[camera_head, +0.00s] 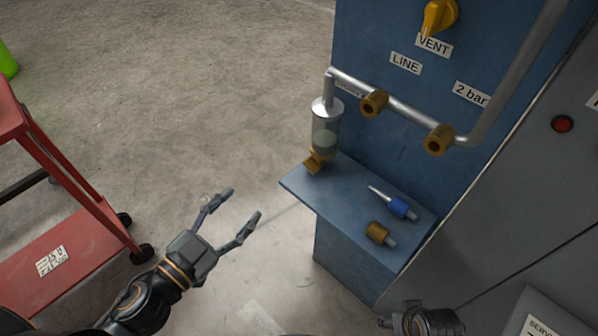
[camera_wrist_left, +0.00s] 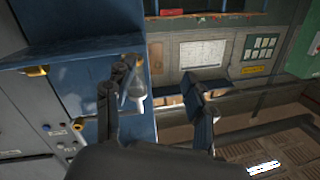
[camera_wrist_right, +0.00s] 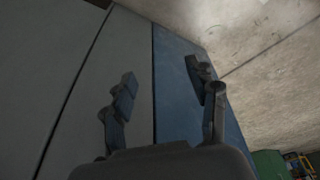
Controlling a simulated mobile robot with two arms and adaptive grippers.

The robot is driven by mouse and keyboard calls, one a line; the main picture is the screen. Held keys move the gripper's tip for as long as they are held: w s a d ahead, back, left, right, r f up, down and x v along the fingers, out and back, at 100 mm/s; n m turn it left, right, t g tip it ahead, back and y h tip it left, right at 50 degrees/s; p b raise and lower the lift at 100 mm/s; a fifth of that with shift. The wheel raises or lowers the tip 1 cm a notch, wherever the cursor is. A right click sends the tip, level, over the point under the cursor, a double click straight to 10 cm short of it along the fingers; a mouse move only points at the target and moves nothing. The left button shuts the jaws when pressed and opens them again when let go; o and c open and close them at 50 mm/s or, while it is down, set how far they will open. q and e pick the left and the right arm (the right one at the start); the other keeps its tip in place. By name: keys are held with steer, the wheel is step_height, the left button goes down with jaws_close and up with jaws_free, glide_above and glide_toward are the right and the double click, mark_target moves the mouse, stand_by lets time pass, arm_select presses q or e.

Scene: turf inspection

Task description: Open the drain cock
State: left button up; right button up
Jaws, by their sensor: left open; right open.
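The drain cock is the brass fitting (camera_head: 318,158) under the clear filter bowl (camera_head: 325,128), just above the blue shelf (camera_head: 300,185) in the head view. Whether it is open or shut I cannot tell. My left gripper (camera_head: 241,203) is open and empty, left of the shelf and apart from the cock. In the left wrist view its fingers (camera_wrist_left: 160,80) are spread, and a pale cylindrical part shows behind one finger. My right gripper (camera_wrist_right: 165,85) is open and empty in the right wrist view, facing grey and blue panels; the head view shows only part of that arm.
A blue-handled tool (camera_head: 398,207) and a brass fitting (camera_head: 378,233) lie on the shelf. A metal pipe with two brass fittings (camera_head: 374,102) and a yellow vent knob (camera_head: 440,16) are above. A red cart (camera_head: 70,225) stands left. The floor between is clear.

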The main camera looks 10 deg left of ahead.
arm_select(q)
steer(key=s+d+r+m+g+h, duration=0.1)
steer(key=s+d+r+m+h, duration=0.1)
steer(key=d+h, duration=0.1)
steer(key=p, duration=0.4)
glide_toward(309, 168)
steer(key=x, duration=0.7)
steer(key=shift+r, duration=0.1)
steer(key=shift+w+d, duration=0.35)
steer(key=shift+w, duration=0.1)
arm_select(e)
steer(key=s+f, duration=0.4)
steer(key=f, duration=0.9)
steer(key=shift+s+d+f+g, duration=0.15)
steer(key=shift+s+d+g, duration=0.1)
steer(key=shift+g, duration=0.15)
arm_select(q)
steer(key=shift+c, duration=0.2)
